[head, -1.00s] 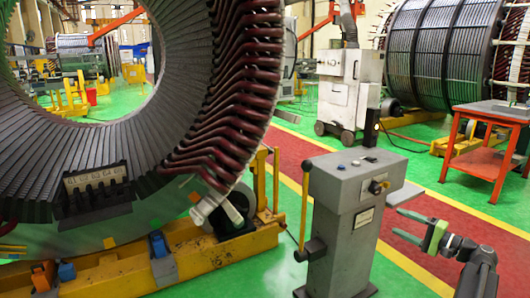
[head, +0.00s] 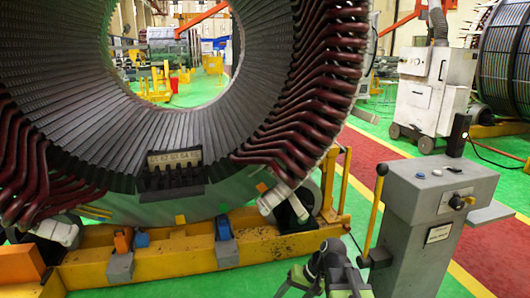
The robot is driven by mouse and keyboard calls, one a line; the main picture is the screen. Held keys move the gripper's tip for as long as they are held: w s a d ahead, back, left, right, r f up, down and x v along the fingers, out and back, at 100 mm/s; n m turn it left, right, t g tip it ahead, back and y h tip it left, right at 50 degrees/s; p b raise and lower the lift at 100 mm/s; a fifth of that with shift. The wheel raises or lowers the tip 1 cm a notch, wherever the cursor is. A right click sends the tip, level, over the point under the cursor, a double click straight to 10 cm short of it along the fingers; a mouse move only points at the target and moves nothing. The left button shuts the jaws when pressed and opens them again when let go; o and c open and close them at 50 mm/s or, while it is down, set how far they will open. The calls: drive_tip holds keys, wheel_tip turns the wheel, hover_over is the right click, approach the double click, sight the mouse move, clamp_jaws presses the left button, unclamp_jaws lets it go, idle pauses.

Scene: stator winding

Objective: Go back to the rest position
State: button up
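My gripper (head: 296,288) is at the bottom edge of the head view, right of the middle. Its two dark fingers with green parts stand apart and reach down and to the left, with nothing seen between them. The fingertips are close to the picture's lower edge. My dark wrist and arm link are just to the right of it. The gripper is in front of the yellow stator cradle (head: 180,262) and left of the grey control pedestal (head: 425,230).
The large stator (head: 215,130) with dark red coil ends fills the left and middle. A white cabinet (head: 430,95) stands behind the pedestal. Red floor (head: 490,255) with yellow lines lies at right.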

drive_tip(key=s+d+f+h, duration=0.3)
drive_tip(key=s+d+h, duration=0.15)
drive_tip(key=d, duration=0.35)
wheel_tip(320, 180, up, 32)
drive_tip(key=d+h+p, duration=0.1)
drive_tip(key=p, duration=3.1)
drive_tip(key=shift+w+r, duration=0.15)
drive_tip(key=shift+w, duration=0.05)
drive_tip(key=shift+c, duration=0.2)
